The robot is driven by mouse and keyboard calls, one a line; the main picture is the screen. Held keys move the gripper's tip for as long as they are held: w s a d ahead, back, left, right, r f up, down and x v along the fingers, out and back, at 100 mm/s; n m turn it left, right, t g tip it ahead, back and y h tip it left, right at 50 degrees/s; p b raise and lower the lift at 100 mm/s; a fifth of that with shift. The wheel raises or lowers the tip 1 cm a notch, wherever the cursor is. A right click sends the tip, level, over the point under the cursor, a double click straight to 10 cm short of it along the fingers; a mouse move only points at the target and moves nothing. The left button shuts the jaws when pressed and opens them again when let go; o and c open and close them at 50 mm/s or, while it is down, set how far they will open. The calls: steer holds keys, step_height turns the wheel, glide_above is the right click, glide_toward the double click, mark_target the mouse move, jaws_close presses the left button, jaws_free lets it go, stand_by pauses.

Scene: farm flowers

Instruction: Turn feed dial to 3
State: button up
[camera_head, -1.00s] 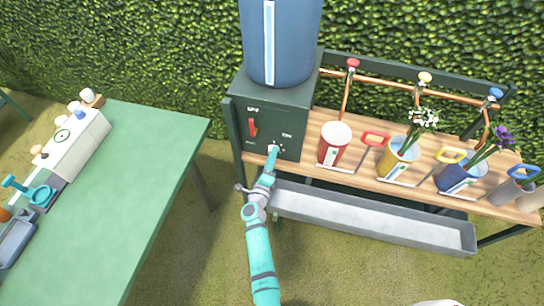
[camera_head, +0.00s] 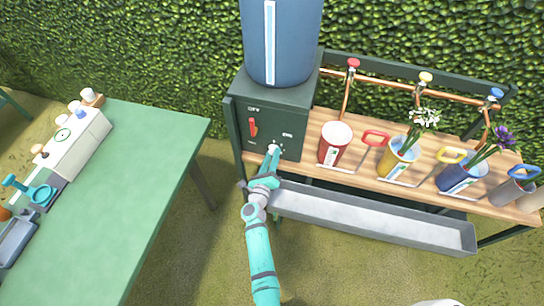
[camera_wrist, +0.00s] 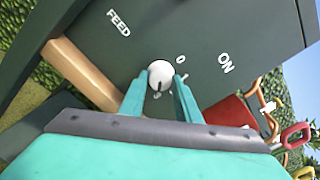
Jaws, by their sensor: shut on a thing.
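The feed dial (camera_wrist: 161,75) is a small white knob with a dark pointer line, on the front of a dark green box (camera_head: 277,110). In the wrist view the box carries the words FEED and ON, with a 0 beside the dial. The dial's pointer is toward my gripper; other marks below it are partly hidden. My gripper (camera_wrist: 161,82) is shut on the dial, one teal finger on each side. In the head view it reaches the dial (camera_head: 274,148) from below. A red switch (camera_head: 253,127) sits on the box, upper left of the dial.
A blue tank (camera_head: 281,45) stands on the box. A grey trough (camera_head: 370,219) runs below the wooden shelf, right of my arm. Red, yellow and blue pots (camera_head: 335,143) stand on the shelf. A green table (camera_head: 150,170) is at the left.

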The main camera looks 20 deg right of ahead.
steer(key=shift+w+d+r, duration=0.1)
steer(key=shift+d+r, duration=0.05)
steer(key=shift+d, duration=0.15)
steer(key=o, duration=1)
steer(key=shift+a, duration=0.2)
steer(key=v, duration=1)
steer(key=shift+s+a, duration=0.2)
steer(key=shift+s, duration=0.1)
